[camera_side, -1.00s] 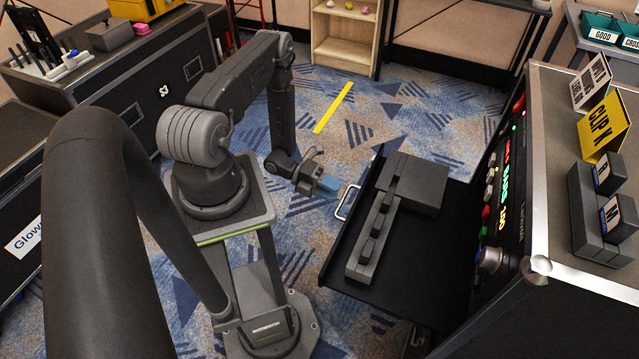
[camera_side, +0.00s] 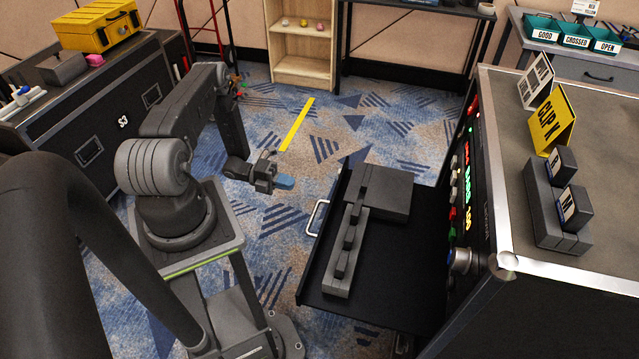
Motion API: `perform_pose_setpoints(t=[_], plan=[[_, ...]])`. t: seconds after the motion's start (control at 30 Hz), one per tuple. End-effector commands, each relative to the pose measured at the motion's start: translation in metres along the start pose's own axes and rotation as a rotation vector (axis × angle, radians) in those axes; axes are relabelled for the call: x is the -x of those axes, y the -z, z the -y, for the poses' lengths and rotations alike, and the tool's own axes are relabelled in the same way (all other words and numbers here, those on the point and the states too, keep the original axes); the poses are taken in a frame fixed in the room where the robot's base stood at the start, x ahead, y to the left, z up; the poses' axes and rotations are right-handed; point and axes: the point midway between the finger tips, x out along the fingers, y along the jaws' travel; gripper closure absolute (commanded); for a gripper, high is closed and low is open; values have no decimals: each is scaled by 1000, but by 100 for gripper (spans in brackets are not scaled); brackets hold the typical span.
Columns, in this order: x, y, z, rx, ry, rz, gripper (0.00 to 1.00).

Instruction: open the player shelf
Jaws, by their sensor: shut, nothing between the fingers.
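The player shelf (camera_side: 385,275) is a black sliding tray, pulled out to the left from the black rack case (camera_side: 480,195). A pale metal handle (camera_side: 317,217) is on its left front edge. A dark grey player unit (camera_side: 382,190) with a row of slots along its left arm rests on the shelf. My gripper (camera_side: 284,182), with blue fingertips, is shut and empty. It is up and to the left of the handle, apart from it, over the carpet.
On the rack case top stand a yellow CLIP K card (camera_side: 548,122), a white card (camera_side: 536,80) and a grey holder with two blocks (camera_side: 556,215). A wooden shelf unit (camera_side: 302,45) stands at the back. Carpet around my gripper is clear.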

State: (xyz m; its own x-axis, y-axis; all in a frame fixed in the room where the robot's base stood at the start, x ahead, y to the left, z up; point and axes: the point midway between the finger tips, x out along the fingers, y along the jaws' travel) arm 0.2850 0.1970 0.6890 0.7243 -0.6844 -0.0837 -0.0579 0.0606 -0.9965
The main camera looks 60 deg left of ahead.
Motion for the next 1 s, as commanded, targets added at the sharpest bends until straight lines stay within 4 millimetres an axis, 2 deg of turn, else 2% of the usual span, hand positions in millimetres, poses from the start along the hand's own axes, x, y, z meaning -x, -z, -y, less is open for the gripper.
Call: perform_pose_setpoints(t=[0.03, 0.13, 0.27, 0.37, 0.57, 0.8, 1.0], plan=[[6, -14, -1, -5, 22, -2, 100], [16, -33, 0, -1, 57, -13, 100], [22, -45, 2, 3, 81, -26, 100], [19, -47, 3, 5, 86, -30, 100], [-11, -46, 6, 5, 85, -34, 100], [-61, -44, 10, 3, 85, -33, 100], [-95, -43, 13, 3, 84, -32, 100]])
